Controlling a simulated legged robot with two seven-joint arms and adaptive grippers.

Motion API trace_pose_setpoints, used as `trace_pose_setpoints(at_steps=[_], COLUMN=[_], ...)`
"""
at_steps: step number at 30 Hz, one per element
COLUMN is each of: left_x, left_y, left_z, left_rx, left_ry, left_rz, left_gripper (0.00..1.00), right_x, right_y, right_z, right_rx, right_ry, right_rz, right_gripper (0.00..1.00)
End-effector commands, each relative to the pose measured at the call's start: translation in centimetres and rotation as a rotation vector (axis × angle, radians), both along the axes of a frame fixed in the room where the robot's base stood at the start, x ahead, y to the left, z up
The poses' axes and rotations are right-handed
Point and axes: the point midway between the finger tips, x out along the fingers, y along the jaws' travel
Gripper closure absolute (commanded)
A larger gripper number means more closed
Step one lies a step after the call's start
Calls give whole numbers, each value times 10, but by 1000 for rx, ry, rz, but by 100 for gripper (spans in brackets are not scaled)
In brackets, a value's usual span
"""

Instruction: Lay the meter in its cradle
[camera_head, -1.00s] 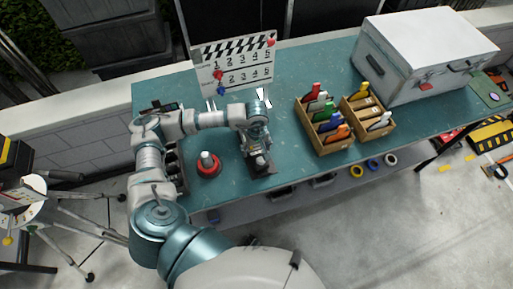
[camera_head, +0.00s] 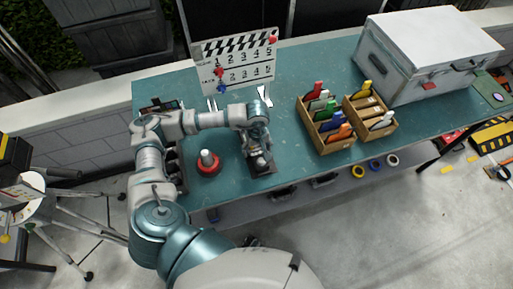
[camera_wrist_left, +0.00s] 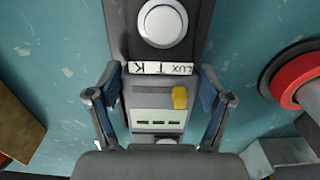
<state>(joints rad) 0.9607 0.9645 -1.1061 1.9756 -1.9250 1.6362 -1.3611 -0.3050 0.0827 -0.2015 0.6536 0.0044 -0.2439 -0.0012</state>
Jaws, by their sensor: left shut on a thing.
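The meter (camera_wrist_left: 158,112) is a grey body with a yellow knob, small display windows and a white round dome (camera_wrist_left: 162,22). It lies between the fingers of my left gripper (camera_wrist_left: 160,105), which is shut on it. In the head view my left gripper (camera_head: 257,150) is low over the front of the teal bench. A dark base (camera_head: 264,171), which looks like the cradle, sits under the gripper. A white label reading LUX and K crosses between dome and body. The gripper hides most of the meter in the head view; I cannot tell whether it is fully seated. My right gripper is out of view.
A red round base with a grey post (camera_head: 208,166) stands just left of the gripper. Wooden boxes (camera_head: 327,140) of coloured cards stand to the right, and a white case (camera_head: 425,60) farther right. A clapperboard (camera_head: 236,62) stands behind.

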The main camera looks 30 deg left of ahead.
Motion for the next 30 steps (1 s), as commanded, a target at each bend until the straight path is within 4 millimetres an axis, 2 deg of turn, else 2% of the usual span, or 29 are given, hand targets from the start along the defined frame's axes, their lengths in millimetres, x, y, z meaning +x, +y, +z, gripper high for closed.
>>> trace_pose_setpoints(at_steps=[3, 4, 6, 16, 20, 23, 30], left_x=[-2, -2, -2, -2, -1, 0, 1], left_y=[-1, -1, -1, 0, 0, 0, 0], left_z=[-7, -7, -7, -5, 3, 20, 74], left_rx=[-5, -5, -5, -3, -2, -2, -4], left_ry=[7, 7, 7, 5, 3, 1, 0], left_rz=[-4, -4, -4, -2, -2, -2, -2], left_gripper=[88, 19, 1, 0, 0, 0, 0], right_x=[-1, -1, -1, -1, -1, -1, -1], right_y=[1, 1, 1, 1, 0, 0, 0], right_z=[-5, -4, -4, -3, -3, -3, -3], right_rx=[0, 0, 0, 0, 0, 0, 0], right_ry=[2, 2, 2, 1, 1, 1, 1], right_rz=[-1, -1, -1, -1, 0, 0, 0], right_gripper=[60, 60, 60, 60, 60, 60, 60])
